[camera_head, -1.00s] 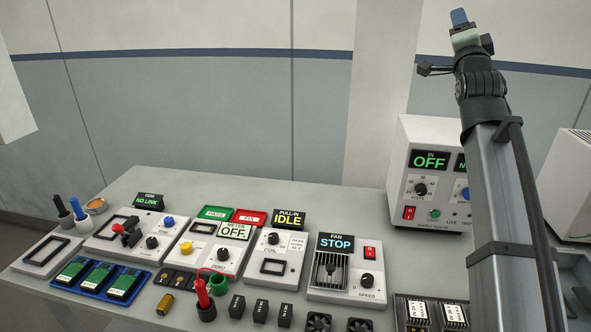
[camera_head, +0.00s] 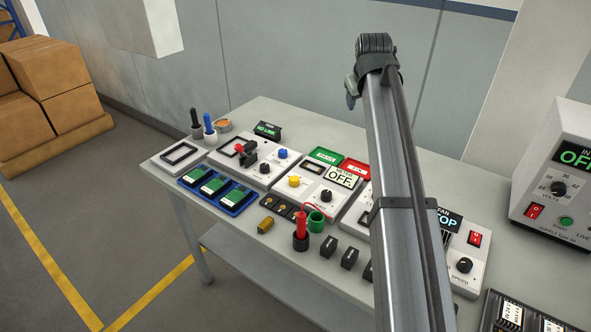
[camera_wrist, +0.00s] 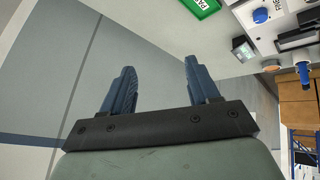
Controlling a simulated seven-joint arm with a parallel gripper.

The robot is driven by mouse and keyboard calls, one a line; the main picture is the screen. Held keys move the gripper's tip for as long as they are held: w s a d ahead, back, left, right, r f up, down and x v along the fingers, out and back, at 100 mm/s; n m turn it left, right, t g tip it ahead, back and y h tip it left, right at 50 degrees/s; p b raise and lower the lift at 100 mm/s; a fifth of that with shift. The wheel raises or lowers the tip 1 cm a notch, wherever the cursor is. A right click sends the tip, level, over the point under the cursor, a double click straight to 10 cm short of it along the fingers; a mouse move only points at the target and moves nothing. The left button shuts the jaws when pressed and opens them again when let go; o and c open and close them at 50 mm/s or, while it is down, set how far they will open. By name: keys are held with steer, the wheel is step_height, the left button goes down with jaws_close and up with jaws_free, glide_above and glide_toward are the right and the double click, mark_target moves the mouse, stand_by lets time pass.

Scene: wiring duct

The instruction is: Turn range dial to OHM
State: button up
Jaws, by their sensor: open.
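The meter panel (camera_head: 310,203) is a white box near the middle of the bench, with a sign reading OFF (camera_head: 341,177). It carries a yellow knob (camera_head: 294,181) and a black dial (camera_head: 326,196); which label the dial points at is too small to read. My gripper (camera_wrist: 155,85) is open and empty in the wrist view, its two blue fingers apart in front of the wall. In the head view my gripper (camera_head: 351,98) is partly hidden behind the wrist, raised above the back of the bench, apart from the meter panel.
Left of the meter stand a panel with a red-tipped lever (camera_head: 246,152) and a blue tray (camera_head: 217,192) of green boards. A red probe (camera_head: 301,232) stands in front. My arm hides panels to the right. A power supply (camera_head: 556,188) stands at far right.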

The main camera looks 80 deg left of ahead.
steer(key=s+f+n+g+h, duration=0.1)
steer(key=s+f+n+h, duration=0.15)
steer(key=s, duration=0.25)
steer(key=s+f+n+h, duration=0.1)
steer(key=s+f+n, duration=0.15)
steer(key=s, duration=0.25)
steer(key=n+g+h, duration=0.1)
steer(key=n+h, duration=0.2)
steer(key=n, duration=0.2)
glide_toward(294, 179)
step_height(294, 179, down, 9)
steer(key=shift+w+a+r, duration=0.15)
steer(key=shift+a, duration=0.05)
steer(key=shift+c, duration=0.3)
steer(key=c, duration=1)
